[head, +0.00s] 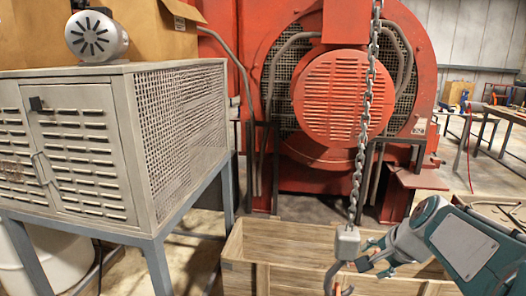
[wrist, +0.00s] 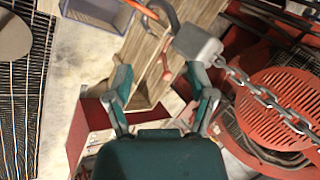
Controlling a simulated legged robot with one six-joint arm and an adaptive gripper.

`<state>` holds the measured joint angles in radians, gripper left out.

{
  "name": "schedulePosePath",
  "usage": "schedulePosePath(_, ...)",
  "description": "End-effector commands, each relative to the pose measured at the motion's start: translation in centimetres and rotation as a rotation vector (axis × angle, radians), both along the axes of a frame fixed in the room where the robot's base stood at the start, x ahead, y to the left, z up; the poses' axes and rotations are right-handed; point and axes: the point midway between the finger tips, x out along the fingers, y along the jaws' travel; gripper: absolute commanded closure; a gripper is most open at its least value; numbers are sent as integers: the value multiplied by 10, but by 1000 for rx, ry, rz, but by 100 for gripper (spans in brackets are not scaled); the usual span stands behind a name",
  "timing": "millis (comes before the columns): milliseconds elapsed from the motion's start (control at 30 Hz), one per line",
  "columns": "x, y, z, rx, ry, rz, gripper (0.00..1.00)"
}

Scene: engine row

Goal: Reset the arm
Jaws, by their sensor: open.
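My gripper (head: 365,255) reaches in from the lower right in the head view, on a teal and grey arm. In the wrist view, the two fingers of my gripper (wrist: 160,73) are spread apart, with no object clasped between them. A grey hook block (head: 347,243) hangs on a chain just left of the fingers in the head view. The hook block (wrist: 197,43) shows beyond the fingertips in the wrist view. I cannot tell whether the fingers touch it.
The steel chain (head: 364,130) hangs before a large red machine (head: 343,98). An open wooden crate (head: 290,240) stands below the hook. A grey mesh cabinet (head: 178,130) with a small motor (head: 96,35) on top stands at left. A workbench (head: 505,113) is far right.

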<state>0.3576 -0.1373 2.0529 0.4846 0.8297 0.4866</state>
Motion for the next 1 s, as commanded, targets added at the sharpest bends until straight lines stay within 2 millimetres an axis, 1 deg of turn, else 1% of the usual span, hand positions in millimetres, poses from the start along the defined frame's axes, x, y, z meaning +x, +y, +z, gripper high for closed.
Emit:
schedulePosePath(33,-13,13,3,-46,-6,65,29)
schedulePosePath(100,-30,26,5,-109,-10,151,29)
schedulePosePath(300,-80,57,4,-291,-22,398,29)
schedulePosePath(400,-105,68,1,-382,-30,518,29)
schedulePosePath(600,-152,81,-10,-564,-47,750,29)
schedulePosePath(700,-169,84,-15,-637,-52,841,29)
schedulePosePath(800,-180,85,-20,-684,-56,898,29)
schedulePosePath(1000,-184,84,-22,-708,-55,926,29)
